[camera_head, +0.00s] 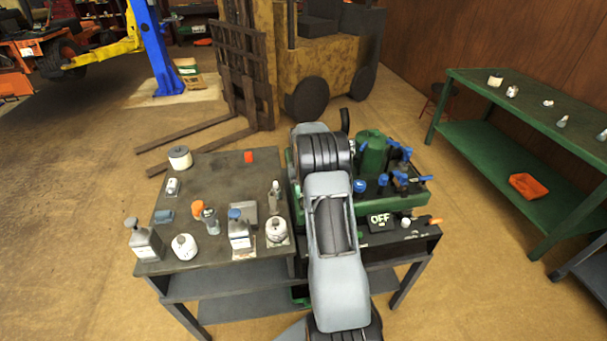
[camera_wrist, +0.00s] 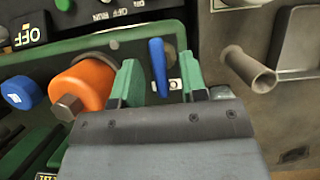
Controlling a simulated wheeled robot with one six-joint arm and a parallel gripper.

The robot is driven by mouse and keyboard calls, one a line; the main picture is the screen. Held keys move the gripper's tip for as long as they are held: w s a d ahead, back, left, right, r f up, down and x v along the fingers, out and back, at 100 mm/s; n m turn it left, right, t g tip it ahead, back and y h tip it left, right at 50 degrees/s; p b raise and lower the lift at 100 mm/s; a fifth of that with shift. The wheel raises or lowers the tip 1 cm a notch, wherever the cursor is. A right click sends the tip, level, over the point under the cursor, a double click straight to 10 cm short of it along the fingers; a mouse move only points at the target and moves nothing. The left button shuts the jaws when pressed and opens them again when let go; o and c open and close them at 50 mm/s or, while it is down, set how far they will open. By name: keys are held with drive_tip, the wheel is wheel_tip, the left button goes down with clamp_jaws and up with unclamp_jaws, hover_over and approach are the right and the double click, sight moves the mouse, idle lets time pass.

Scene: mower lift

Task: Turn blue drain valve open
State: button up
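The blue drain valve handle (camera_wrist: 158,62) is a thin upright lever on the green machine in the wrist view. My gripper (camera_wrist: 160,75) is open, with one green-tipped finger on each side of the lever. Gaps show between the lever and both fingers; I cannot tell how deep the lever sits between them. In the head view, my grey arm reaches over the green machine (camera_head: 373,152), and my gripper and the drain valve are hidden.
An orange fitting (camera_wrist: 83,86) with a hex end sits close left of my gripper, beside a blue knob (camera_wrist: 20,92). A grey tube (camera_wrist: 250,70) juts out at right. Bottles and cans stand on the dark table (camera_head: 210,165). A green bench (camera_head: 540,115) stands at right.

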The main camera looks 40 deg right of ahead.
drive_tip(key=v, duration=1.3)
drive_tip(key=shift+a, duration=0.15)
